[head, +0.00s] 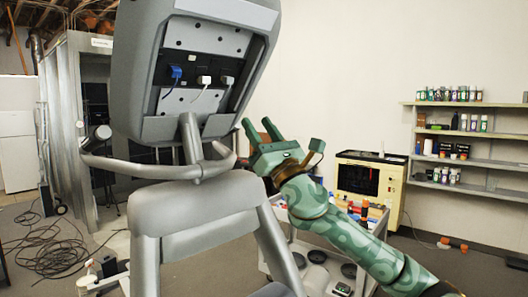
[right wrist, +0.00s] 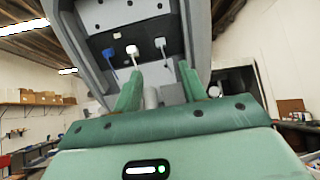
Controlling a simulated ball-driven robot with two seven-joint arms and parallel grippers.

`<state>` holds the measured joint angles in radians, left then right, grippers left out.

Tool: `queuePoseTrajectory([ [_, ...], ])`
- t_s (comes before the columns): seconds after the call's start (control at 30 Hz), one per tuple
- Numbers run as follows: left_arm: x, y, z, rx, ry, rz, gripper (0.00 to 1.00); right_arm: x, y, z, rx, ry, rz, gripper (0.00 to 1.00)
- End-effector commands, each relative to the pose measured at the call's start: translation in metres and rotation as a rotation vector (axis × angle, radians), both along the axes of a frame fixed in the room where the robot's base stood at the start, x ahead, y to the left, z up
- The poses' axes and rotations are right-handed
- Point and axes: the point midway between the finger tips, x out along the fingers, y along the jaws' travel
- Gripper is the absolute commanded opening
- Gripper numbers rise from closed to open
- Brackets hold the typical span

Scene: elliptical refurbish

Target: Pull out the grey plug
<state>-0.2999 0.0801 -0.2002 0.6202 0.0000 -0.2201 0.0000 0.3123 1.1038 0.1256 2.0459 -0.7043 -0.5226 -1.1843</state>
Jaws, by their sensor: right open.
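The grey plug (head: 227,80) sits in the rightmost socket of a dark recessed panel on the back of the elliptical's console. It shows as a pale plug in the right wrist view (right wrist: 160,43), with a cord hanging down. A white plug (head: 204,80) is in the middle and a blue plug (head: 175,73) at the left, both seated. My right gripper (head: 258,124) is open and empty, below and to the right of the console in the head view. In the right wrist view its fingers (right wrist: 158,82) point up towards the panel, apart from the plugs. My left gripper is not in view.
The console (head: 137,70) and the elliptical's grey handlebar (head: 130,168) stand close in front of me. A cart (head: 315,248) with small items stands behind my right arm. Wall shelves (head: 470,135) are at the right; loose cables (head: 50,250) lie on the floor at left.

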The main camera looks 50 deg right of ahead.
Motion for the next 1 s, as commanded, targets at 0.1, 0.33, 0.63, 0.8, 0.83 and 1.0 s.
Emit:
queuePoseTrajectory([
  [0.1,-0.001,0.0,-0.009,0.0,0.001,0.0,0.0,-0.009,0.0,-0.012,0.0,0.001,-0.001,0.42],
  [0.33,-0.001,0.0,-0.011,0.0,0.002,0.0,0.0,-0.015,0.001,-0.013,0.001,-0.001,-0.002,0.42],
  [0.63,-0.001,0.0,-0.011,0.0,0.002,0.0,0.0,-0.009,0.001,-0.035,0.077,0.027,0.027,0.42],
  [0.8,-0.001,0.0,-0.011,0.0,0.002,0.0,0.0,0.004,0.008,-0.182,0.623,0.192,0.158,0.42],
  [0.83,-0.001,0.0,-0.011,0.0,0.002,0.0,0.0,0.0,0.012,-0.22,0.768,0.229,0.171,0.42],
  [1.0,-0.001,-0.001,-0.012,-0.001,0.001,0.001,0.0,-0.06,0.06,-0.402,1.534,0.355,0.102,0.42],
])
